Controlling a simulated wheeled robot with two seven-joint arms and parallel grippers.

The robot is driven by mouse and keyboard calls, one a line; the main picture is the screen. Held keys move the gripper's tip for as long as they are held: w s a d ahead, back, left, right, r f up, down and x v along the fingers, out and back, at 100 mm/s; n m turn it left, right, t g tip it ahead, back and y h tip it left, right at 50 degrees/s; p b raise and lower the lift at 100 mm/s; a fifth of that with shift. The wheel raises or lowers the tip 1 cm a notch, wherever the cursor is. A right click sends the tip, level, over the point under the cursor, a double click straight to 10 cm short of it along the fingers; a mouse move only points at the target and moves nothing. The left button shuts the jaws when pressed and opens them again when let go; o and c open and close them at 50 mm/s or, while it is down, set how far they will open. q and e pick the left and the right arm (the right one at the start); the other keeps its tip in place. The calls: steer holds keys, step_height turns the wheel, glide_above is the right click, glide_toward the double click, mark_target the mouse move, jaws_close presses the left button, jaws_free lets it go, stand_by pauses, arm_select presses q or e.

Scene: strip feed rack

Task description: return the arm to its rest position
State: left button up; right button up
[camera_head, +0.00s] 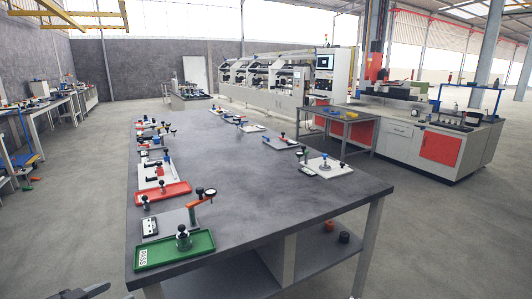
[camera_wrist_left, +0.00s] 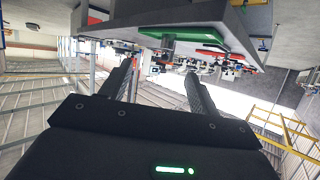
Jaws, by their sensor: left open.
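My left gripper (camera_head: 82,292) shows only as a dark piece at the bottom left edge of the head view, off the near left corner of the grey table (camera_head: 270,185). In the left wrist view its two dark fingers (camera_wrist_left: 159,69) stand apart with nothing between them. Most of the left arm is hidden from the head view. My right gripper is in neither view.
A green tray (camera_head: 165,252) marked PASS lies at the table's near left corner. A red tray (camera_head: 165,196) and several small fixtures line the left edge. A white plate (camera_head: 326,169) sits at right. The table's middle is clear.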

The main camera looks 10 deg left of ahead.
arm_select(q)
steer(key=s+a+f+m+g+y, duration=0.1)
steer(key=a+f+g+y, duration=0.15)
steer(key=a+f, duration=0.8)
steer(key=s+a+f+g+y, duration=0.1)
steer(key=a+f+y, duration=0.2)
steer(key=a+f, duration=0.75)
steer(key=s+a+f+g+y, duration=0.1)
steer(key=s+a+f+g, duration=0.1)
steer(key=s+f, duration=0.7)
steer(key=s+a+f+g+y, duration=0.1)
steer(key=s+a+f+g, duration=0.1)
steer(key=s+f, duration=0.75)
steer(key=s+d+f+n+g+h, duration=0.1)
steer(key=s+d+f+g, duration=0.1)
steer(key=s+d+f, duration=0.65)
steer(key=s+d+f+g+h, duration=0.15)
steer(key=s+d+f, duration=0.35)
steer(key=f, duration=0.6)
steer(key=s+d+f+g+h, duration=0.1)
steer(key=s+d+f, duration=0.15)
steer(key=d, duration=0.55)
steer(key=s+d+f+g, duration=0.1)
steer(key=s+d+f, duration=0.15)
steer(key=d, duration=0.55)
steer(key=w+d+f+h, duration=0.1)
steer(key=w+d, duration=0.4)
steer(key=d, duration=0.2)
steer(key=shift+w+d+f+t, duration=0.15)
steer(key=shift+f+t, duration=0.15)
